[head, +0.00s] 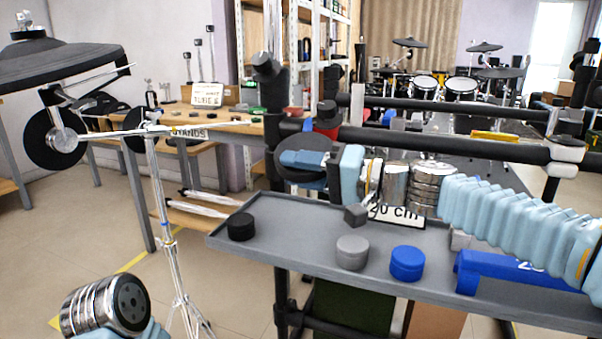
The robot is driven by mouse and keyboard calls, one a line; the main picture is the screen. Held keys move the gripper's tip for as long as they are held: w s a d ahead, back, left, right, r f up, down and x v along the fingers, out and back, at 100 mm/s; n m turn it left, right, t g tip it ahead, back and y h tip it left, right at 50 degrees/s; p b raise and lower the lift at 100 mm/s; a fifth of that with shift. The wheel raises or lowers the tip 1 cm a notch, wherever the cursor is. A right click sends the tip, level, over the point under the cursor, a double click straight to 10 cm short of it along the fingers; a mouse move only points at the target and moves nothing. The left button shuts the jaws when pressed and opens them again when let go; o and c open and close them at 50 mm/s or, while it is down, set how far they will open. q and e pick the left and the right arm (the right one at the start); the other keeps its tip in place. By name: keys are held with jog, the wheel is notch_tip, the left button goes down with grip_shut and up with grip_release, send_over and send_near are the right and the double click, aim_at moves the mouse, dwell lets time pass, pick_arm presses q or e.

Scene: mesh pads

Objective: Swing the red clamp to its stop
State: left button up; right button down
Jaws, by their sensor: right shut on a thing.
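The red clamp (327,132) sits on the black horizontal rail near its left end, with a dark top part above it. My right gripper (300,158) reaches in from the right, just below the rail and the clamp. Its light blue fingers are shut at a dark round pad (306,142) that hangs below the clamp. The fingers cover part of the pad, so the exact grip and the joint between pad and clamp are hidden. At the lower left only my left arm's metal wrist shows; the left gripper is out of view.
A grey tray (300,228) below holds a black puck (241,227), a grey puck (352,253), a blue puck (407,263), a small grey block (356,214) and a "20 cm" sign (408,215). A chrome stand (157,190) and cymbal pads are at left.

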jog(key=r+m+p, duration=0.1)
jog(key=r+p, duration=0.1)
jog(key=r, duration=0.1)
jog(key=r+m+p, duration=0.2)
jog(key=r+p, duration=0.1)
jog(key=shift+w+d+r, duration=0.1)
jog(key=shift+w+r, duration=0.1)
jog(key=shift+r, duration=0.1)
jog(key=shift+w+d+r+m+p, duration=0.1)
jog(key=shift+w+r+m+p, duration=0.2)
jog(key=shift+r+m+p, duration=0.55)
jog(key=c, duration=0.9)
grip_release()
jog(key=shift+o, duration=0.4)
jog(key=shift+f, duration=0.1)
jog(key=shift+d, duration=0.1)
jog(key=b+v, duration=0.1)
jog(key=v, duration=1.2)
jog(key=shift+d+b, duration=0.25)
jog(key=shift+b, duration=0.15)
